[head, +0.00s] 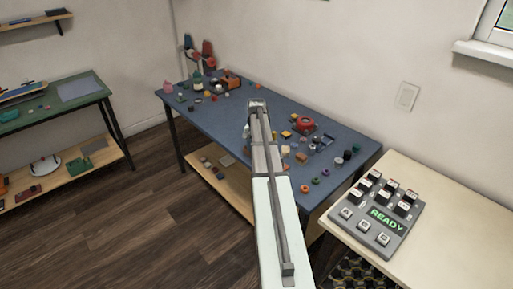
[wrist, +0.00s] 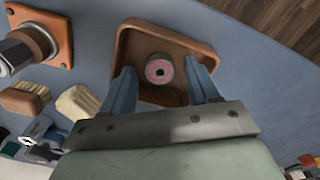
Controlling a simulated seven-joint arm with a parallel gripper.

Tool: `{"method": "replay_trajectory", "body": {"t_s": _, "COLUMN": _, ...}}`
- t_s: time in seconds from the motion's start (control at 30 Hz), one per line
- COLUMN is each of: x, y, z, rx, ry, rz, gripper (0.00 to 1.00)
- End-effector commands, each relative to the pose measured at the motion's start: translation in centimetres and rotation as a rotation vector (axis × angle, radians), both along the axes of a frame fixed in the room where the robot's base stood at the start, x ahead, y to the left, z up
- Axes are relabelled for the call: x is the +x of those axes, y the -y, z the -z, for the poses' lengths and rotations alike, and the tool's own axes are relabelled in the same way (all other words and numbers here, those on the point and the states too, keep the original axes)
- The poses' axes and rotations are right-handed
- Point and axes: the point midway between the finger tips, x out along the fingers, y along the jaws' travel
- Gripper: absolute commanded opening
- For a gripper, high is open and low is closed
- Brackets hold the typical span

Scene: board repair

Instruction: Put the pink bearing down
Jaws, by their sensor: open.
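The pink bearing (wrist: 158,70) shows in the wrist view as a pink-faced ring with a pale metal rim. It lies inside a brown square tray (wrist: 124,62) with rounded corners. My gripper (wrist: 166,78) is open, with one blue finger to each side of the bearing and a gap between them and it. The fingertips are over the tray area; their exact height above it is hard to tell. In the head view my arm reaches over the blue table (head: 330,147), and my gripper (head: 257,104) is small there; the bearing cannot be made out.
In the wrist view, an orange plate with a metal fitting (wrist: 32,40) and a wooden brush (wrist: 27,98) lie left of the tray. A pale block (wrist: 78,103) is close to the left finger. Clear blue surface lies right of the tray (wrist: 260,70).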

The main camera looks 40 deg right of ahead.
Motion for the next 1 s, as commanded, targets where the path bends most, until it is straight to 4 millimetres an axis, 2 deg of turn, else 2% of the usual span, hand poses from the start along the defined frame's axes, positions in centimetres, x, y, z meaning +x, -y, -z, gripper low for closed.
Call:
{"method": "replay_trajectory", "body": {"t_s": 0.17, "x": 0.0, "y": 0.0, "z": -0.5, "rx": -0.001, "ry": 0.001, "rz": 0.000, "gripper": 0.60}}
{"method": "replay_trajectory", "body": {"t_s": 0.27, "x": 0.0, "y": 0.0, "z": -1.4, "rx": -0.001, "ry": 0.001, "rz": 0.000, "gripper": 0.60}}
{"method": "replay_trajectory", "body": {"t_s": 0.7, "x": 0.1, "y": 0.0, "z": -8.7, "rx": -0.001, "ry": 0.002, "rz": 0.000, "gripper": 0.60}}
{"method": "replay_trajectory", "body": {"t_s": 1.0, "x": 0.0, "y": 0.0, "z": -11.8, "rx": 0.000, "ry": 0.000, "rz": 0.001, "gripper": 0.60}}
